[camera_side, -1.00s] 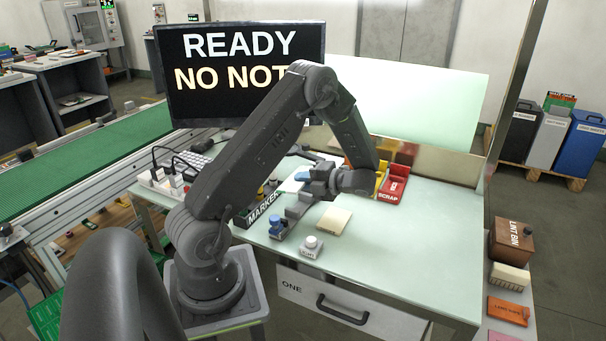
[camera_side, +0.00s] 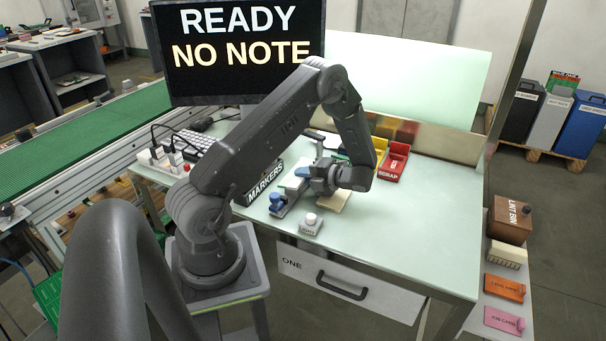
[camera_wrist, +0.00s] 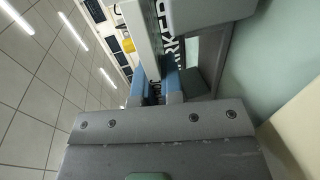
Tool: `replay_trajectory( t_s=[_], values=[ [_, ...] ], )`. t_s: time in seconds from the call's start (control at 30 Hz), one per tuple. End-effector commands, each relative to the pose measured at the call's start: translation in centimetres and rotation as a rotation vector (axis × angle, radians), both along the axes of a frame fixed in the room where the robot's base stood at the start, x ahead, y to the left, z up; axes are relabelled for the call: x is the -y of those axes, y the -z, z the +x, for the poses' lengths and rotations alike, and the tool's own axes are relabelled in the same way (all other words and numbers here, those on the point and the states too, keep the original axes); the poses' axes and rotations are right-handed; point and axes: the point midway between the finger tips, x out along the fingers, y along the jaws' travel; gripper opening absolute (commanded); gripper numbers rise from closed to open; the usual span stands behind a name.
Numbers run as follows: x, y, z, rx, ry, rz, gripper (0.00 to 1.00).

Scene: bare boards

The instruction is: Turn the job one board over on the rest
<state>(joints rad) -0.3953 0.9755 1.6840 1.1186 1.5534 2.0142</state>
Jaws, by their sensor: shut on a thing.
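My gripper (camera_side: 304,173), with blue finger pads, is above the front part of the bench in the side view. In the wrist view my gripper (camera_wrist: 156,82) is shut on a thin pale board (camera_wrist: 143,35), seen nearly edge-on between the pads. In the side view a pale board (camera_side: 292,184) shows beside the fingers, partly hidden by them. A grey fixture with a blue knob (camera_side: 277,204) stands just left of the gripper; I cannot tell whether it is the rest. Whether the board touches anything is unclear.
A cream block (camera_side: 335,203) lies under the wrist, partly covered. A small grey box with a white button (camera_side: 311,222) stands in front. The markers holder (camera_side: 264,184) is at left. Red scrap tray (camera_side: 393,165) and yellow tray (camera_side: 376,150) are behind. The right bench top is clear.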

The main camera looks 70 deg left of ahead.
Motion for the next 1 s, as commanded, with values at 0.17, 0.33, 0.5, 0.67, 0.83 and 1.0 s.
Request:
replay_trajectory(
  t_s=[0.17,0.33,0.5,0.67,0.83,1.0],
  values=[
    [0.0,0.1,0.0,0.0,0.0,0.0,0.0],
    [0.0,0.3,0.0,0.001,0.0,0.001,0.0],
    [0.0,0.7,0.0,0.001,0.0,0.001,0.0],
    [0.0,1.0,0.0,0.0,0.0,0.0,0.0],
    [0.0,0.9,0.0,0.001,0.0,0.001,0.23],
    [0.0,0.9,0.0,0.001,0.0,0.001,0.38]
  ],
)
